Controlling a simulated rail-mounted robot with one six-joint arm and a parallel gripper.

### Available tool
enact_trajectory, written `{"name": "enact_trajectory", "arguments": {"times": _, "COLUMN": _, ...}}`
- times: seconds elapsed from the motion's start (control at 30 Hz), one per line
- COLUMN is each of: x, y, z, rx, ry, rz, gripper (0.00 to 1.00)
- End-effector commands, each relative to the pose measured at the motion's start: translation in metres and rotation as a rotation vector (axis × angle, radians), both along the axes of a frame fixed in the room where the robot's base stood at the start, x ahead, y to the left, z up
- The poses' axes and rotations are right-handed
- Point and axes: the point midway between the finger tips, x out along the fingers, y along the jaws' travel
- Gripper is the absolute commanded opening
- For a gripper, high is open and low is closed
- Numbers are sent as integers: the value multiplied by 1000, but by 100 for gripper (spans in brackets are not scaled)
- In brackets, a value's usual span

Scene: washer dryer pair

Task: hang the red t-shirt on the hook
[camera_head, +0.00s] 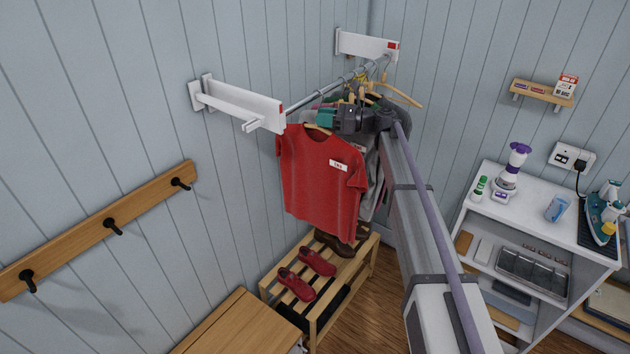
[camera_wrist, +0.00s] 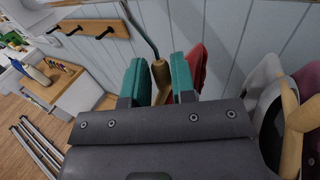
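The red t-shirt (camera_head: 322,180) hangs upright on a wooden hanger, with a white label on its chest. My gripper (camera_head: 326,117) is just above its collar, at the hanger's top. In the wrist view the teal fingers (camera_wrist: 160,82) stand either side of the wooden hanger neck (camera_wrist: 160,74); I cannot tell whether both touch it. The hanger's metal hook rises up and left from the neck; its tip is out of view. A wooden board on the left wall carries black hooks (camera_head: 113,226), all bare; it also shows in the wrist view (camera_wrist: 92,22).
A clothes rail (camera_head: 335,86) between white brackets (camera_head: 237,102) holds other garments and hangers close behind my gripper. A shoe rack with red shoes (camera_head: 317,261) stands below the t-shirt. A wooden cabinet (camera_head: 235,325) stands below the hook board. A white shelf unit (camera_head: 535,225) is at right.

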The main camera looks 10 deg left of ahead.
Motion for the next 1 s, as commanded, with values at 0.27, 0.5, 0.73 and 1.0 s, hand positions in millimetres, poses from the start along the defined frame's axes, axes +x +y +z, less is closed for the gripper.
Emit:
{"name": "enact_trajectory", "arguments": {"times": 0.27, "x": 0, "y": 0, "z": 0, "rx": 0, "ry": 0, "rz": 0, "gripper": 0}}
{"name": "enact_trajectory", "arguments": {"times": 0.5, "x": 0, "y": 0, "z": 2, "rx": 0, "ry": 0, "rz": 0, "gripper": 0}}
{"name": "enact_trajectory", "arguments": {"times": 0.73, "x": -1, "y": -2, "z": 8, "rx": 0, "ry": 0, "rz": 0, "gripper": 0}}
{"name": "enact_trajectory", "arguments": {"times": 1.0, "x": -2, "y": -3, "z": 15, "rx": 0, "ry": 0, "rz": 0, "gripper": 0}}
